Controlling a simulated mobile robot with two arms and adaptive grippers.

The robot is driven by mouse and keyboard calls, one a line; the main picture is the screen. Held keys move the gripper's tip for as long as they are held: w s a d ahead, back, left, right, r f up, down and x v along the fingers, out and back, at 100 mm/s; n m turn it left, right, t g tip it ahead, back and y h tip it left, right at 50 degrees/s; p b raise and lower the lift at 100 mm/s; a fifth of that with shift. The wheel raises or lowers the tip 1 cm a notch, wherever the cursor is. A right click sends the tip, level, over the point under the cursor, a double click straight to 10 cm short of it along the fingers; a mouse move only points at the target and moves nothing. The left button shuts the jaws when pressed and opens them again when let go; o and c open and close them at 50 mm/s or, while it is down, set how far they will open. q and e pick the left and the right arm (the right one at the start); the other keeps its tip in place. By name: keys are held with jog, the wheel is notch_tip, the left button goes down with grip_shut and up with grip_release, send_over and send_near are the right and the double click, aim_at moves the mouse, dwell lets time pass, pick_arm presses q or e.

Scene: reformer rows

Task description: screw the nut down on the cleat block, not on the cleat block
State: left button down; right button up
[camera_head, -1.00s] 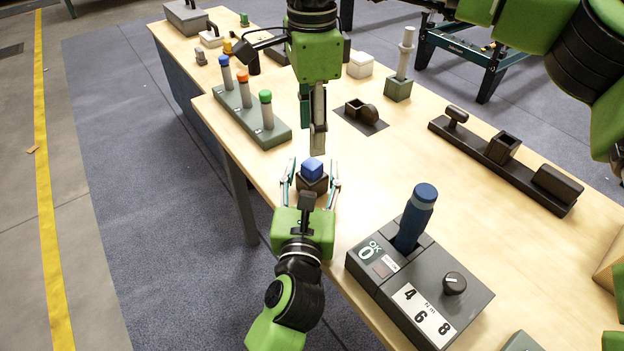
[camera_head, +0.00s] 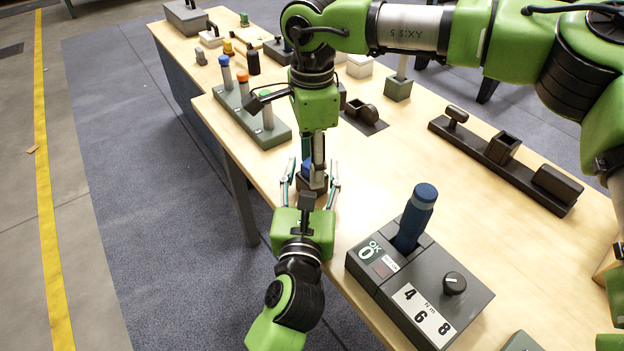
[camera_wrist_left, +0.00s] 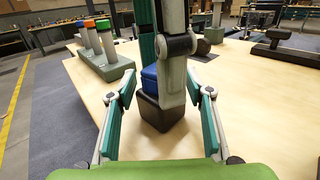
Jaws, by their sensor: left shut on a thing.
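A dark block (camera_head: 321,186) with a blue piece (camera_head: 306,168) on top stands near the table's front edge. My left gripper (camera_head: 311,184) has one finger on each side of the dark block and is shut on it. The dark block (camera_wrist_left: 160,112) and the blue piece (camera_wrist_left: 150,79) also show in the left wrist view. My right gripper (camera_head: 317,178) points straight down over the blue piece, its fingers beside and in front of it. They hide much of the blue piece, and I cannot tell whether they grip it.
A grey rack (camera_head: 276,136) with several colour-capped posts stands to the left. A grey torque box (camera_head: 420,290) with a blue-handled tool (camera_head: 417,215) stands to the right. A dark fixture bar (camera_head: 480,150) lies farther right. Bare tabletop lies between them.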

jog(key=c, duration=1.1)
jog(key=m, duration=0.4)
jog(key=shift+m, duration=0.3)
jog(key=shift+c, duration=0.2)
jog(key=m, duration=0.5)
jog(key=shift+m, duration=0.4)
jog(key=o, duration=1.2)
jog(key=shift+o, duration=0.2)
jog(key=shift+r, duration=2.25)
